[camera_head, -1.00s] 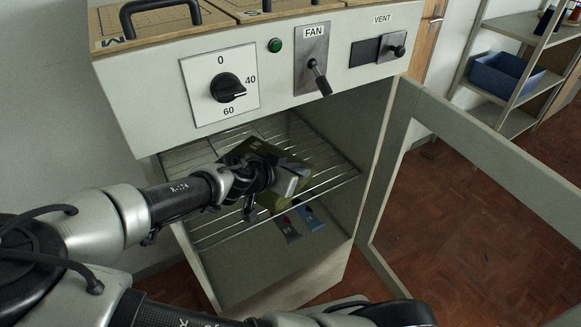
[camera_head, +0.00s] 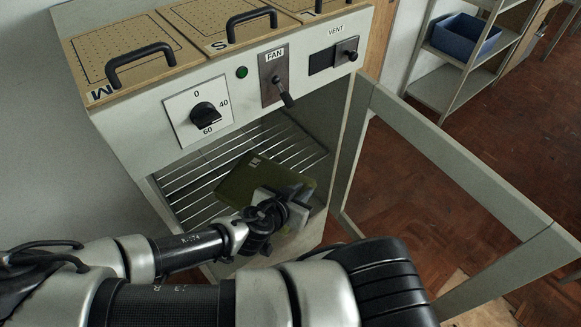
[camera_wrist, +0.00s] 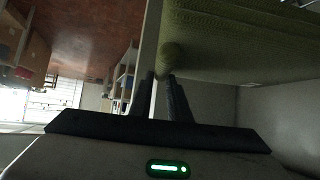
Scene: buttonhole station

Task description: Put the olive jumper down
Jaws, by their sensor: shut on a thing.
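The olive jumper (camera_head: 258,180) is a flat folded green bundle with a small pale label. It is at the open front of the cabinet, over the wire rack (camera_head: 190,185) in the head view. I cannot tell whether it touches the rack. My gripper (camera_head: 284,203) is shut on its near edge. In the wrist view the knitted jumper (camera_wrist: 240,45) fills the upper right, with a bulge of cloth at the fingertips of my gripper (camera_wrist: 165,80). The jumper and my gripper hide the rack's front part and the space below.
The cabinet door (camera_head: 460,165) stands open to the right. Above the opening are a dial (camera_head: 205,115), a fan lever (camera_head: 281,90), a vent slider (camera_head: 335,55) and a green lamp (camera_head: 242,72). Handled lids (camera_head: 140,60) top the cabinet. A blue bin (camera_head: 464,38) sits on shelving behind.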

